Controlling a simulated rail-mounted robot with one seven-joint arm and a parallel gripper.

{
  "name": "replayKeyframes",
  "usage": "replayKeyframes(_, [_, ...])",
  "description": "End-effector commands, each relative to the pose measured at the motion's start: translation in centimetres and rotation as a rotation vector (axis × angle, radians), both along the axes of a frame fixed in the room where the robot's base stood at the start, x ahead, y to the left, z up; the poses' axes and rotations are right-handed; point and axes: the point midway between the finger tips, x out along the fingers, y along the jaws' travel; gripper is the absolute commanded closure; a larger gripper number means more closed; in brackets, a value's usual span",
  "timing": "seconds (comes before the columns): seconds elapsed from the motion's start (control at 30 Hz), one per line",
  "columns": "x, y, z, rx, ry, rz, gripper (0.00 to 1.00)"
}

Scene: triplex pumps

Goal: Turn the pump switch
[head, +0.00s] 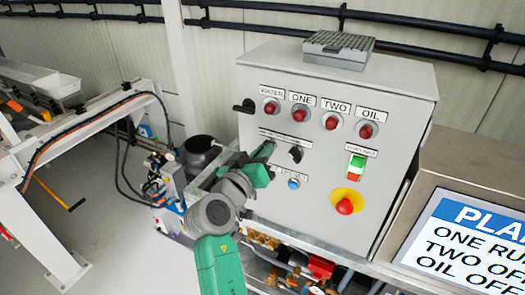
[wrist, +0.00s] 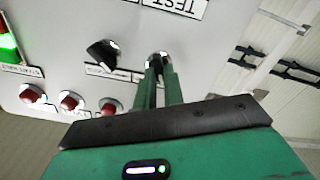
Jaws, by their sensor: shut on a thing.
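A grey control box (head: 250,205) carries a black rotary switch (head: 295,153) below a long label. The same switch shows in the wrist view (wrist: 103,54), uncovered and apart from my gripper. A second switch (wrist: 157,59), left of it in the head view, sits between my fingertips. My fingers hide most of it, so its angle cannot be told. My green gripper (head: 264,152) reaches the panel from the lower left. In the wrist view my gripper (wrist: 160,66) has its two green fingers shut on that left switch.
Red lamps (head: 299,115) line the panel's top. A blue button (head: 293,183), a green-white-red start/halt switch (head: 356,166) and a red emergency stop (head: 345,205) are nearby. A black handle (head: 245,106) juts from the left edge. A screen (head: 470,245) stands at right.

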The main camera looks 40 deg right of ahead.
Motion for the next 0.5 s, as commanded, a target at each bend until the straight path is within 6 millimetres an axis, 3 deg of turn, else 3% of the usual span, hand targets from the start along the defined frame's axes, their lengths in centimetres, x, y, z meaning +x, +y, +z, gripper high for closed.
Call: replayKeyframes(0.5, [0.06, -0.01, 0.04, -0.104, 0.265, -0.001, 1.0])
